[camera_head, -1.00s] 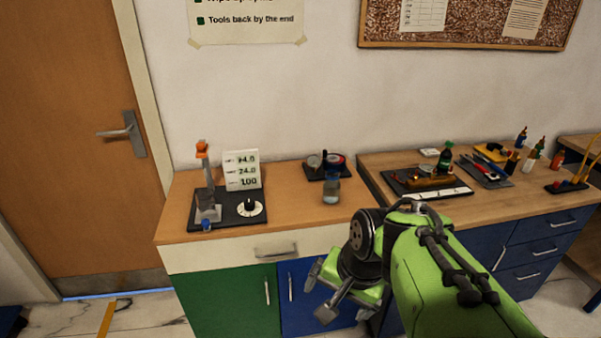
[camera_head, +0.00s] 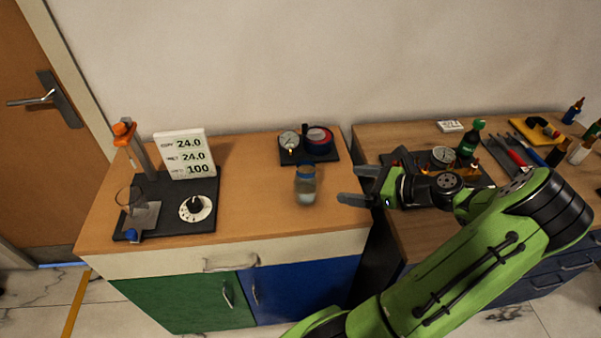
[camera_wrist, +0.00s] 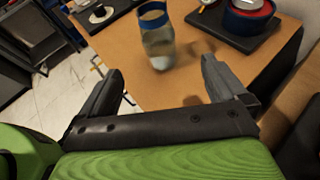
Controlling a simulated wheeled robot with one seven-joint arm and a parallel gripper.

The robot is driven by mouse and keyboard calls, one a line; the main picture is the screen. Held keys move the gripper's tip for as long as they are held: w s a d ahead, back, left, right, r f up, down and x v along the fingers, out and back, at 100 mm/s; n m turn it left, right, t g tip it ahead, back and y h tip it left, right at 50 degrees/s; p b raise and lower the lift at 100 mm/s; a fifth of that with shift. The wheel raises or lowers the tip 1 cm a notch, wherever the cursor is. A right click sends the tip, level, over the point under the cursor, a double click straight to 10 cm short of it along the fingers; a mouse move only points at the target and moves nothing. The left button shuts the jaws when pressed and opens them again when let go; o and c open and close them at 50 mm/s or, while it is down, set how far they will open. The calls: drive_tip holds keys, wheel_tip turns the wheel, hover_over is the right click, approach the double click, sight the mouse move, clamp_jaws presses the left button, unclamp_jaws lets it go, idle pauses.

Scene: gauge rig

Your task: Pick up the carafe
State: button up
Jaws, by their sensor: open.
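The carafe (camera_head: 305,186) is a clear glass vessel with a blue band near its top and pale liquid low inside. It stands upright on the wooden top of the left cabinet, near its right side. It also shows in the wrist view (camera_wrist: 157,38), beyond the fingers. My gripper (camera_head: 352,184) is open and empty, to the right of the carafe and apart from it, with its fingers pointing left toward it. In the wrist view my gripper (camera_wrist: 165,85) has its two fingers spread wide, with the carafe ahead of the gap.
A black tray (camera_head: 325,158) with a gauge and a blue-red round part sits behind the carafe. At left, a dark rig base (camera_head: 170,228) bears a glass beaker, a dial and a number display (camera_head: 186,155). A right bench (camera_head: 400,140) holds tools and bottles. The wood left of the carafe is clear.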

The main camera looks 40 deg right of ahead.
sight(316, 183)
drive_tip(key=b+x, duration=0.1)
drive_tip(key=x, duration=0.2)
drive_tip(key=b+x, duration=0.1)
drive_tip(key=x, duration=0.2)
drive_tip(key=b+x, duration=0.1)
drive_tip(key=x, duration=0.3)
drive_tip(key=shift+a+f, duration=0.15)
drive_tip(key=shift+a, duration=0.2)
drive_tip(key=b+x, duration=0.1)
drive_tip(key=x, duration=0.1)
drive_tip(key=b+x, duration=0.1)
drive_tip(key=x, duration=0.2)
drive_tip(key=shift+s+d+f, duration=0.1)
drive_tip(key=shift+s+f, duration=0.05)
drive_tip(key=shift+f, duration=0.15)
drive_tip(key=shift+r, duration=0.15)
drive_tip(key=shift+c, duration=0.9)
drive_tip(key=c, duration=1.1)
drive_tip(key=shift+c, duration=0.2)
drive_tip(key=shift+r, duration=0.1)
wheel_tip(316, 183, up, 10)
drive_tip(key=p, duration=0.4)
